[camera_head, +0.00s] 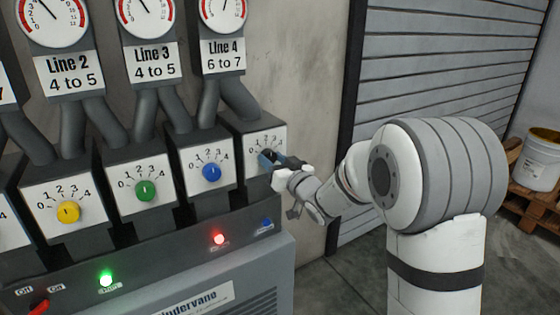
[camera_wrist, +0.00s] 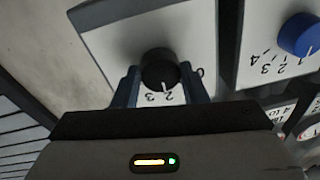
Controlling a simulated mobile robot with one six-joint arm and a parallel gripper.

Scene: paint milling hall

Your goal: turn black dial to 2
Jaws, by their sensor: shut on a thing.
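The black dial (camera_wrist: 158,68) sits on a white plate (camera_wrist: 105,45) below the Line 4 gauge. In the wrist view its white pointer mark points toward the 2, which appears upside down there. My gripper (camera_wrist: 160,90) is shut on the black dial, with one blue finger on each side of it. In the head view my gripper (camera_head: 272,161) covers most of the dial, so its pointer cannot be read there.
A blue dial (camera_head: 211,172), a green dial (camera_head: 146,190) and a yellow dial (camera_head: 68,212) are in a row to the left. Lit green (camera_head: 106,278) and red (camera_head: 219,238) lamps sit below. A roller shutter (camera_head: 440,70) and a bucket (camera_head: 538,158) on a pallet are at right.

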